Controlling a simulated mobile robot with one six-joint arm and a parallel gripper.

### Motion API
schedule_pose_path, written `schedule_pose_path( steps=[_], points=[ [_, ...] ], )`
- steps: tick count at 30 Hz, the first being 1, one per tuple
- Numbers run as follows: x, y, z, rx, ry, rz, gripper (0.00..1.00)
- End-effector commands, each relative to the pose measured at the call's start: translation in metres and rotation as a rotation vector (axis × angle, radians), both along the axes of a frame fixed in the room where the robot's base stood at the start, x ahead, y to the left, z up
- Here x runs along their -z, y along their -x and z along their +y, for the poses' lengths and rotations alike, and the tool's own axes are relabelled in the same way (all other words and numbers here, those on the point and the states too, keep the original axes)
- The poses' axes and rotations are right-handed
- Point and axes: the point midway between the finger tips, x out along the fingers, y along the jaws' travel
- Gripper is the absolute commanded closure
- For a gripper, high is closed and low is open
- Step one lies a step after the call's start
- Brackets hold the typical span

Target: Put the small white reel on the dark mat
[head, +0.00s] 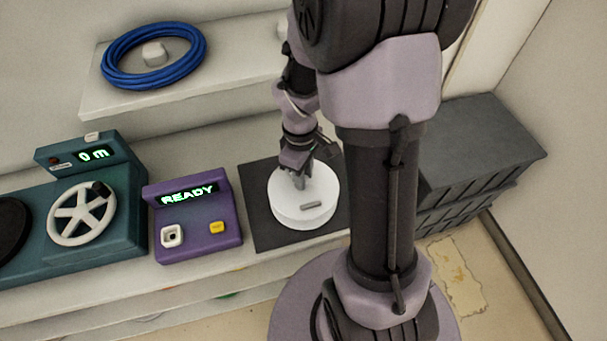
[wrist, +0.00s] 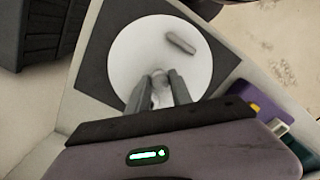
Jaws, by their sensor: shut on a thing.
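The small white reel (head: 290,212) is a flat round drum with a small grey bar on its top face. In the head view it is over the dark mat (head: 265,235); I cannot tell whether it rests on the mat or hangs just above it. My gripper (head: 299,178) points down at the top of the reel and is shut on its pale central knob. In the wrist view the fingers (wrist: 158,95) close around that knob, and the white disc (wrist: 145,50) lies within the mat's dark square (wrist: 97,75). My fingers partly hide the knob.
A purple box (head: 193,215) reading READY stands left of the mat. Further left is a teal machine (head: 95,190) with a white handwheel and a "0 m" display. A blue cable coil (head: 153,55) lies on the shelf above. Dark crates (head: 470,150) stand at the right.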

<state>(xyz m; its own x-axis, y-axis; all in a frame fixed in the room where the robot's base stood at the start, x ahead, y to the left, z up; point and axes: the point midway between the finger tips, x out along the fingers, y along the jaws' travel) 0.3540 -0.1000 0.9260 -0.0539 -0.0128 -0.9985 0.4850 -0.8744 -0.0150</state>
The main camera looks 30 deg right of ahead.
Motion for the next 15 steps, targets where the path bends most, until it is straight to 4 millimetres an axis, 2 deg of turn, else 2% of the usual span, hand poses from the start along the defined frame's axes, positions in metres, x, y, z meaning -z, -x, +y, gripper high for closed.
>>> schedule_pose_path(
  steps=[1,3,4,12,15],
  points=[
    [0.001,0.0,0.0,0.0,0.0,0.0,0.68],
    [0.0,0.0,0.0,0.0,0.0,0.0,0.54],
    [0.0,0.0,0.0,0.0,0.0,0.0,0.52],
    [0.0,0.0,0.0,0.0,0.0,0.0,0.52],
    [-0.013,-0.001,0.0,0.0,0.001,-0.003,0.52]
  ],
)
